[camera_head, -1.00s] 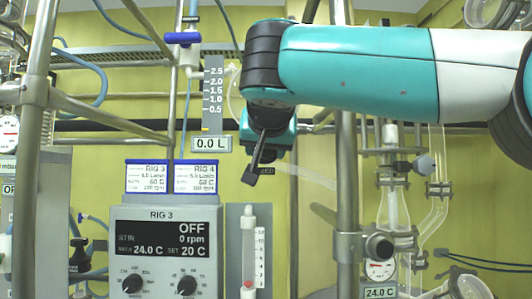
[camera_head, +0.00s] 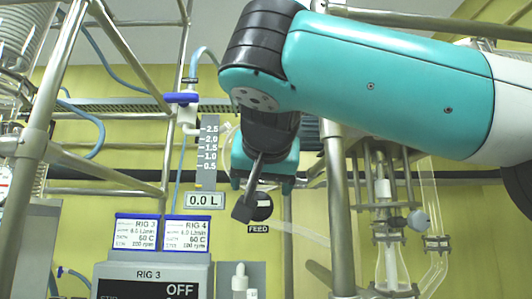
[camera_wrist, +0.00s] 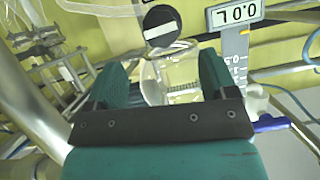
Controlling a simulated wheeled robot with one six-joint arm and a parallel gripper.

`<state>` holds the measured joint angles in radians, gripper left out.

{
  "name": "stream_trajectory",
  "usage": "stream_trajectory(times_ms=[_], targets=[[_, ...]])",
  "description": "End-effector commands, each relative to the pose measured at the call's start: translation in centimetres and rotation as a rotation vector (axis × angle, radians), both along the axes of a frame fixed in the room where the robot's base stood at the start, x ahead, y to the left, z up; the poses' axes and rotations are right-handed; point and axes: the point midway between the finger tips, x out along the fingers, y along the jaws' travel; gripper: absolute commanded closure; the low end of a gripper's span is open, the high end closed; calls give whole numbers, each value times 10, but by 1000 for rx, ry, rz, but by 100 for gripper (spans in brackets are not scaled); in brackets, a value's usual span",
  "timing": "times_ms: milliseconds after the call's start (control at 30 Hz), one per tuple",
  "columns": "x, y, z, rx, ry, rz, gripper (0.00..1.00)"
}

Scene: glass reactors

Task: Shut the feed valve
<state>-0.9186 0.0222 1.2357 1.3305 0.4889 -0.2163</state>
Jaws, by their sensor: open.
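The knob lies beyond the fingertips, towards the top of the picture. A gap to it seems to remain, but the head view does not show how deep.
The 0.0 L display (camera_head: 205,201) and its scale (camera_head: 208,150) stand left of the knob. A blue-handled valve (camera_head: 182,98) is further up left. A metal post (camera_head: 338,210) stands to the right. The RIG 3 unit (camera_head: 150,275) is below.

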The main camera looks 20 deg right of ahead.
Motion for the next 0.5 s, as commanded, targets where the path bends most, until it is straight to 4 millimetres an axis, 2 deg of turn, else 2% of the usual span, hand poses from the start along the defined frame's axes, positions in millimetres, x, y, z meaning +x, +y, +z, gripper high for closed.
stream_trajectory(times_ms=[100, 200, 500], targets=[[-27, 9, 16, 2, 0, 8, 22], [-35, 11, 25, -4, 4, 4, 22], [-57, 18, 35, -5, 5, 2, 22]])
